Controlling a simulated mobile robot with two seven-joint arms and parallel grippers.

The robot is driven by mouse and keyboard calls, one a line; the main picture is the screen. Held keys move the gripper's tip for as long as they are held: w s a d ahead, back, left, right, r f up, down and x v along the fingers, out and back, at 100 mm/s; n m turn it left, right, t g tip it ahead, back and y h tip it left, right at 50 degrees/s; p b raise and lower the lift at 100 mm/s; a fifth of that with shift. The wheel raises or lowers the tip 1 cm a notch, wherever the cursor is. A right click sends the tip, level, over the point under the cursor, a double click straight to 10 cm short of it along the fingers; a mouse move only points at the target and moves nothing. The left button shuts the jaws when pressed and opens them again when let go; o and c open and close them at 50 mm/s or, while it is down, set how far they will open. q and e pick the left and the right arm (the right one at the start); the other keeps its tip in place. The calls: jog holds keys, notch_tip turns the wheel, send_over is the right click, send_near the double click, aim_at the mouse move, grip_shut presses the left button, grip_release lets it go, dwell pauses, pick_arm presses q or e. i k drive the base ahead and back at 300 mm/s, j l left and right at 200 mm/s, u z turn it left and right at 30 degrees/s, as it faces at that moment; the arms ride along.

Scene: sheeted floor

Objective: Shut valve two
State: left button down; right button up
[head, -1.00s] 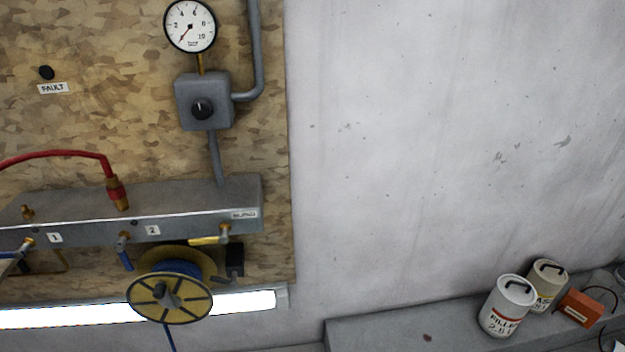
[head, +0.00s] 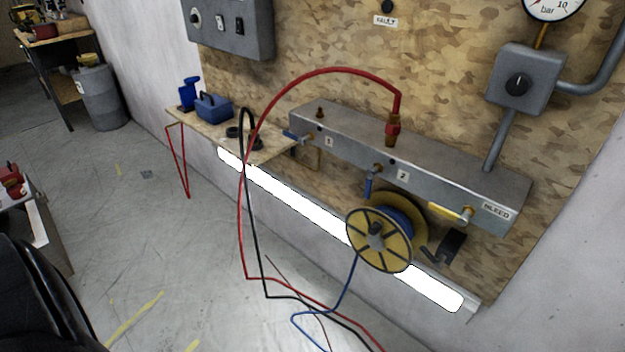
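Valve two (head: 369,184) is on the front of the grey manifold (head: 440,178), under the label 2; its blue lever hangs down. Valve one (head: 297,136), by the label 1, has a blue lever pointing left. The bleed valve (head: 448,211) has a yellow lever, also pointing left. A red hose (head: 330,70) joins a brass and red fitting on top of the manifold near label 2. Neither of my grippers is in view.
A yellow reel (head: 378,240) with blue hose hangs just below valve two, above a bright light strip (head: 300,198). Red, black and blue hoses trail onto the floor. A wooden shelf (head: 215,127) with blue tools stands left of the manifold. The floor at left is largely open.

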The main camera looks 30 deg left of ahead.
aim_at(370, 174)
jog(key=u, duration=0.75)
